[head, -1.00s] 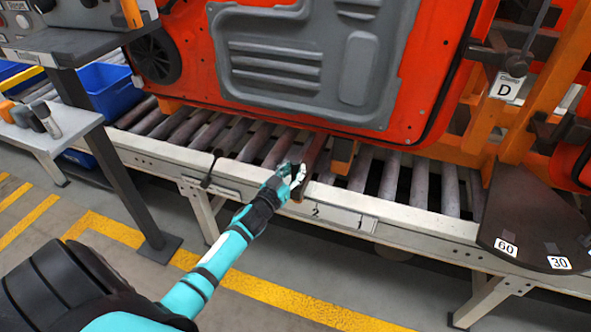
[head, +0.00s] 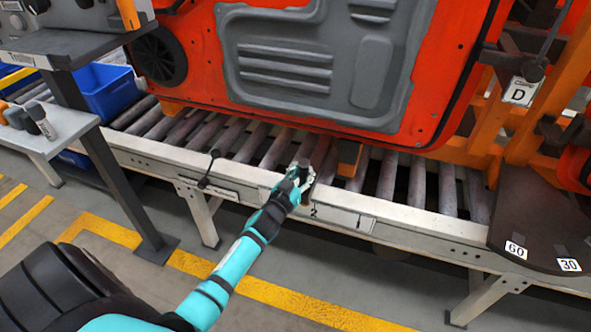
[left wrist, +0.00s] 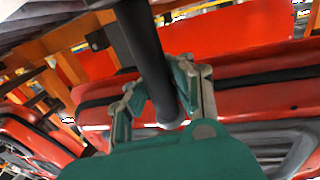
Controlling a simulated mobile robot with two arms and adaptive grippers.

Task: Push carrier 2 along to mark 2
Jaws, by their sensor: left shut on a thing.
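A carrier with an orange frame (head: 489,133) bears a red door (head: 424,105) with a grey inner panel on the roller line. A tag with the letter D hangs on the carrier's right side. Marks 2 (head: 313,212) and 1 (head: 360,222) are on the pale front rail; a carrier number is not readable. My left gripper (head: 303,174) is at the rail just above mark 2, below the door. In the left wrist view, its fingers (left wrist: 165,95) are shut around a dark round bar (left wrist: 143,42). My right gripper is not in view.
A dark plate (head: 530,215) with labels 60 and 30 juts out at the right. A grey bench (head: 55,140), a dark post and a blue bin (head: 108,90) stand at the left. The floor in front is clear.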

